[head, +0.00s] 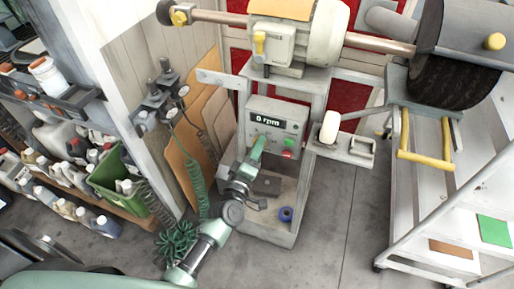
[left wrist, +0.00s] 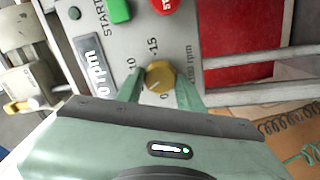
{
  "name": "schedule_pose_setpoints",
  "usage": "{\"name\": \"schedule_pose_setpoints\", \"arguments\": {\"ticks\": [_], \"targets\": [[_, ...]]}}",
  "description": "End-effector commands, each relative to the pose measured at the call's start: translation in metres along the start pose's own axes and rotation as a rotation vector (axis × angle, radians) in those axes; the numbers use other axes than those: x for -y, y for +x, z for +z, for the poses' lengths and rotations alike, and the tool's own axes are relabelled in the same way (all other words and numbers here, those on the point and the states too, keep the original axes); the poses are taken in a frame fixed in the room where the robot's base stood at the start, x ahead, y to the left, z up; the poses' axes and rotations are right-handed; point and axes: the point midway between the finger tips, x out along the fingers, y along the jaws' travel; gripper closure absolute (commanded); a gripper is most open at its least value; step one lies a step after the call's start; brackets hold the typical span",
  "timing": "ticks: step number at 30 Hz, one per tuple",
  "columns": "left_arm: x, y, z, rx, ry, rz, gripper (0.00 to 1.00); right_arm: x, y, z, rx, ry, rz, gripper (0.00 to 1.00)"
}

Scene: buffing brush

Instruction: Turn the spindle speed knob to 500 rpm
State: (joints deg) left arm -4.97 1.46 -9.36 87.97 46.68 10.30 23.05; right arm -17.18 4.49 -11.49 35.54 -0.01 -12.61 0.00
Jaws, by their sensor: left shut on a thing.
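The spindle speed knob (left wrist: 160,77) is a small yellow-brown dial on the grey control panel (head: 291,113). Its scale shows 0, 10 and 15, with "rpm" lettering beside it; its exact pointer setting is too small to read surely. My left gripper (head: 259,146) reaches the panel from below. In the left wrist view its two green fingers (left wrist: 160,88) stand on either side of the knob, shut on it. In the head view the gripper hides the knob. The display (head: 267,121) reads 0 rpm. My right gripper is not in view.
A green start button (left wrist: 118,10) and a red stop button (head: 290,142) sit near the knob. The buffing motor (head: 318,37) is above the panel. A blue roll (head: 286,214) lies on the lower shelf. A green bin (head: 116,177) stands left.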

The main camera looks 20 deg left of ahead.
Motion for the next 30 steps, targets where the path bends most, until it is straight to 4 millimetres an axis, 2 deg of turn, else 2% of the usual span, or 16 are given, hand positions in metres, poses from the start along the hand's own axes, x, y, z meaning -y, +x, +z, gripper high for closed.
{"name": "schedule_pose_setpoints", "arguments": {"ticks": [5,6,8,19,30], "targets": [[0.000,0.000,0.000,-0.001,0.000,-0.001,1.00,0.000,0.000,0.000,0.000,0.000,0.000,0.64],[0.001,0.000,0.000,-0.001,0.000,-0.001,0.57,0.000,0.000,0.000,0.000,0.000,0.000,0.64],[0.001,0.000,0.000,-0.001,0.001,-0.001,0.41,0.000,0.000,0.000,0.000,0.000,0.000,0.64],[0.001,-0.004,0.000,0.000,0.001,-0.002,0.41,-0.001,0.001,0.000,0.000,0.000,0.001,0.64],[0.003,-0.062,0.001,0.001,0.002,-0.003,0.41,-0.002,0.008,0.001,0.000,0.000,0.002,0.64]]}}
